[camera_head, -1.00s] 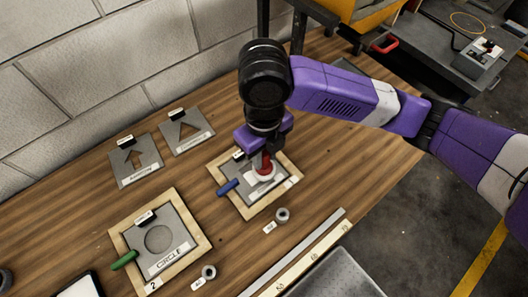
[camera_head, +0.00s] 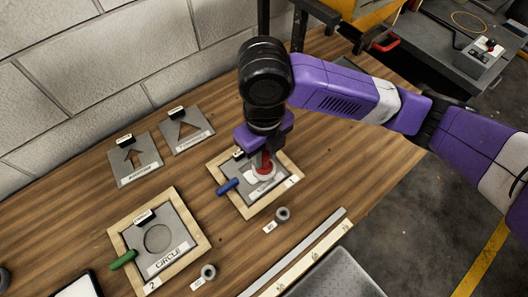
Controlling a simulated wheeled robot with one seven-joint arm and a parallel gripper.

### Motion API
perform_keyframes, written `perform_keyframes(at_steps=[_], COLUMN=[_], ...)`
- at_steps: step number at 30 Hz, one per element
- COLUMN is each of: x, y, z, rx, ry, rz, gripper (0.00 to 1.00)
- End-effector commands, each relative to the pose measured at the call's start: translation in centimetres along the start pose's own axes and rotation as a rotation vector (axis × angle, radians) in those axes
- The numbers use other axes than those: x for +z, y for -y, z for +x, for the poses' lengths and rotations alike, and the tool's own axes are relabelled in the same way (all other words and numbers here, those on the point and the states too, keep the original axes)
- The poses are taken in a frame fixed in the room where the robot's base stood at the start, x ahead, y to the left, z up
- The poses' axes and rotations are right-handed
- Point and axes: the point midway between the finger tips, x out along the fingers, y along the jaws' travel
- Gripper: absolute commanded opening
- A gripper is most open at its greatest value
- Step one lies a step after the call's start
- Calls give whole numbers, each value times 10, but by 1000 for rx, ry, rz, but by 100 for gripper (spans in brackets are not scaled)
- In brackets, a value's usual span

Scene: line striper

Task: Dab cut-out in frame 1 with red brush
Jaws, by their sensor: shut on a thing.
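A wooden frame (camera_head: 286,197) with a grey stencil plate (camera_head: 238,176) in it lies on the table; the digit on its right side is too small to read surely. My gripper (camera_head: 263,152) is above this frame, shut on the red brush (camera_head: 265,163), which is upright. The brush's pale round head (camera_head: 264,174) is low over the plate's middle and appears to touch it. White shows beside the head. The brush and gripper hide much of the cut-out, so its shape cannot be told. A blue handle (camera_head: 228,186) sits at the frame's left edge.
Frame 2 (camera_head: 188,256), with the CIRCLE plate (camera_head: 185,240) and a green handle (camera_head: 123,259), lies at front left. Arrow (camera_head: 121,166) and triangle (camera_head: 198,142) plates lie near the wall. Small rings (camera_head: 283,213) and a long ruler (camera_head: 300,262) lie in front.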

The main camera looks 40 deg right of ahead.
Motion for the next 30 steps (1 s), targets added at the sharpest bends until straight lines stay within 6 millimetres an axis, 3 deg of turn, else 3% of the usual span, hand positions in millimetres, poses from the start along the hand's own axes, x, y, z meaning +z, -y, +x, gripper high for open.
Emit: perform_keyframes(at_steps=[30], x=[0], y=[0], z=[6], rx=[0], ry=[0], rz=[0], gripper=[0])
